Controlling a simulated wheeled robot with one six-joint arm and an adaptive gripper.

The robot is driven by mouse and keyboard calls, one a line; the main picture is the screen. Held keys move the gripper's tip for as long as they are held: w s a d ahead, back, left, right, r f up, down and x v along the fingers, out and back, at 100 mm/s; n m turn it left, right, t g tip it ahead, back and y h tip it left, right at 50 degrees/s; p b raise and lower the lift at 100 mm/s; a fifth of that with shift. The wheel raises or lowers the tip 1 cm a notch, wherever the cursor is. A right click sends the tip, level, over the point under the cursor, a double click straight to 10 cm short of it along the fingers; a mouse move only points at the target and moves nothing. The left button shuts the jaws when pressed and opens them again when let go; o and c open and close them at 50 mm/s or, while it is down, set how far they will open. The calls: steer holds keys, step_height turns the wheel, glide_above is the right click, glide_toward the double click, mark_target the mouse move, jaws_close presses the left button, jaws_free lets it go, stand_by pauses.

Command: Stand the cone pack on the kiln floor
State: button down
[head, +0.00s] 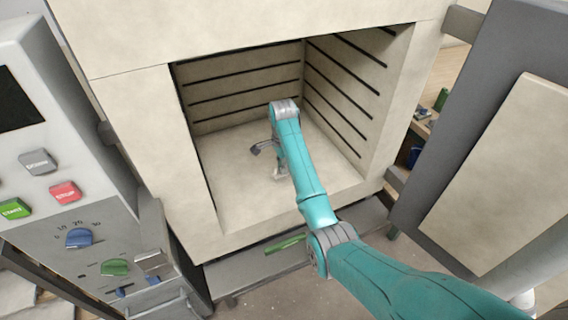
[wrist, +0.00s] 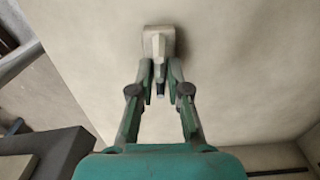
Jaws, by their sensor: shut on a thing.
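The cone pack (wrist: 160,33) is a small pale block with narrow cones rising from it toward the wrist camera. My gripper (wrist: 161,72) is shut on its cones, with one green finger on each side. In the head view the pale pack (head: 279,174) shows low beneath my arm, inside the open kiln. The kiln floor (head: 235,190) is pale and flat, and fills most of the wrist view behind the pack. The pack's base is at or very close to the floor; I cannot tell whether it touches. My arm hides part of the gripper in the head view.
The kiln's side wall (head: 350,85) and back wall carry dark horizontal grooves. The open door (head: 490,170) stands at the right. A control panel (head: 60,190) with buttons and knobs is at the left. The floor around the pack is clear.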

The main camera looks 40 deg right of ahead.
steer(key=shift+f, duration=0.15)
steer(key=c, duration=1.1)
jaws_free()
steer(key=shift+c, duration=0.2)
